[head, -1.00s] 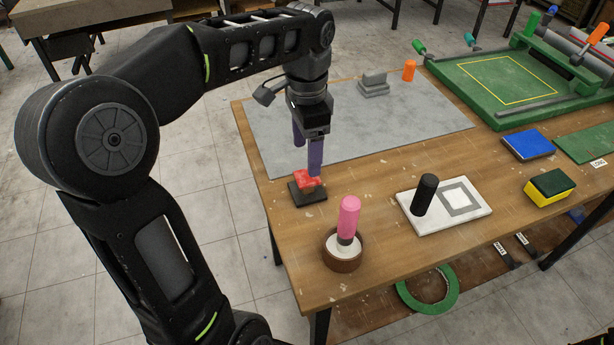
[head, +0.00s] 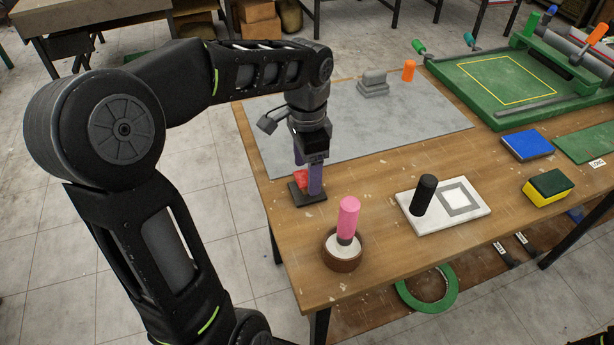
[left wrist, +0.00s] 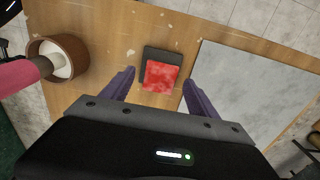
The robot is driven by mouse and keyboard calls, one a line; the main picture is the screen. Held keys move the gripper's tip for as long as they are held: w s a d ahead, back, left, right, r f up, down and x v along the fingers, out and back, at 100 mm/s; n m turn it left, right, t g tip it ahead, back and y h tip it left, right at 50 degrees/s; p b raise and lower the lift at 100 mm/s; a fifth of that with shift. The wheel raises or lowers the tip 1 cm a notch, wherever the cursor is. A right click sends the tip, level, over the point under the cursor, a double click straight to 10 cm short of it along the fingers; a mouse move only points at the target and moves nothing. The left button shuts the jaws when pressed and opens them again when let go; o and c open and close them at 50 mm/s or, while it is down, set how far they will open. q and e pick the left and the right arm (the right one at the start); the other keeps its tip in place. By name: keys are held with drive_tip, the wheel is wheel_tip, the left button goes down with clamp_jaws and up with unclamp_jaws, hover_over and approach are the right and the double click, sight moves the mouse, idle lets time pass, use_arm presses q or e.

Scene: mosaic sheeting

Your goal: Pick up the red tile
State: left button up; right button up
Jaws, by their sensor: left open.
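The red tile (left wrist: 161,78) lies on a small dark block (left wrist: 153,53) near the table's left edge. In the head view the tile (head: 301,177) is partly hidden by my left gripper (head: 307,178), which is lowered over it. The dark block also shows in the head view (head: 299,197). In the left wrist view the two purple fingers of my left gripper (left wrist: 157,80) are spread, one on each side of the tile, with gaps between. It is open and empty. I cannot tell the exact finger height. My right gripper is not in view.
A brown pot (head: 343,252) with a pink-handled tool (head: 348,217) stands nearby, toward the front. A grey sheet (head: 260,127) lies behind. A white board (head: 470,217) with a black cylinder (head: 425,194) and a blue pad (head: 527,145) lie to the right.

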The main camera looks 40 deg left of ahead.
use_arm(q)
drive_tip(key=shift+f, duration=0.25)
idle(0.5)
drive_tip(key=shift+c, duration=0.6)
drive_tip(key=c, duration=1.3)
drive_tip(key=shift+r, duration=0.1)
